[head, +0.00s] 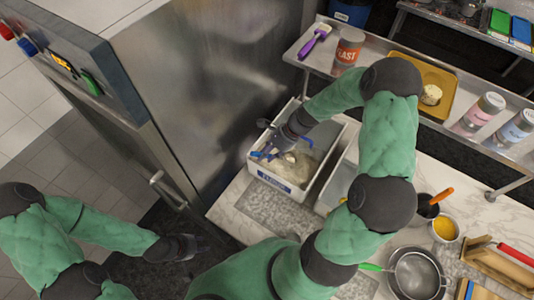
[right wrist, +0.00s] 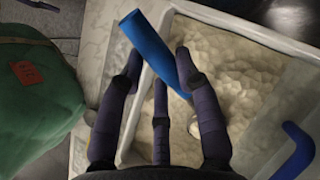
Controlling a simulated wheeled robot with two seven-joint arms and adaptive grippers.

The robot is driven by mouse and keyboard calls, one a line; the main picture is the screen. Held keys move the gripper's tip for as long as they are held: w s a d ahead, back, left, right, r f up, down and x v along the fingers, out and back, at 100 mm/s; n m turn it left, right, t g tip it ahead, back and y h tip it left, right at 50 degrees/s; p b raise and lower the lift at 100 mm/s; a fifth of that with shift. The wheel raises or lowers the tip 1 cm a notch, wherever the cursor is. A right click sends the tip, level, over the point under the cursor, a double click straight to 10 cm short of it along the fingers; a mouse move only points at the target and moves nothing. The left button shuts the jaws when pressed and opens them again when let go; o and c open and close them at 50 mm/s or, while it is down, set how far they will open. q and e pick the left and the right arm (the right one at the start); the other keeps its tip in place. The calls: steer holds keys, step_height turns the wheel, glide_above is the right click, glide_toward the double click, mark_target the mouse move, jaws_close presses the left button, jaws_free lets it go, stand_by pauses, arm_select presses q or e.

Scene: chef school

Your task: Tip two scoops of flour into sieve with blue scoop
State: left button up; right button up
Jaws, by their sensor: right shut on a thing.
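The flour bin (head: 283,187) is a white tub with a blue label, standing on the counter beside the steel cabinet. Flour (right wrist: 235,60) fills much of it in the right wrist view. My right gripper (head: 270,148) is over the bin, shut on the blue scoop, whose handle (right wrist: 150,45) lies between the fingers. The scoop's bowl is largely hidden. The sieve (head: 417,274), a round mesh with a green handle (head: 372,267), is at the lower right in the head view. My left gripper (head: 185,247) hangs low, away from the counter; its finger opening is unclear.
Another blue curved piece (right wrist: 297,150) shows at the right of the wrist view. A shelf behind holds a yeast tin (head: 347,50), a purple-handled tool (head: 314,42) and a yellow tray (head: 440,75). A yellow-filled bowl (head: 446,229) and a dark pot (head: 425,206) stand near the sieve.

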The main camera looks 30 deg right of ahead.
steer(key=shift+r+p, duration=2.55)
steer(key=shift+r, duration=0.45)
step_height(320, 180, up, 6)
steer(key=g+h+p, duration=0.1)
steer(key=h+p, duration=0.3)
steer(key=p, duration=0.6)
steer(key=shift+f, duration=0.15)
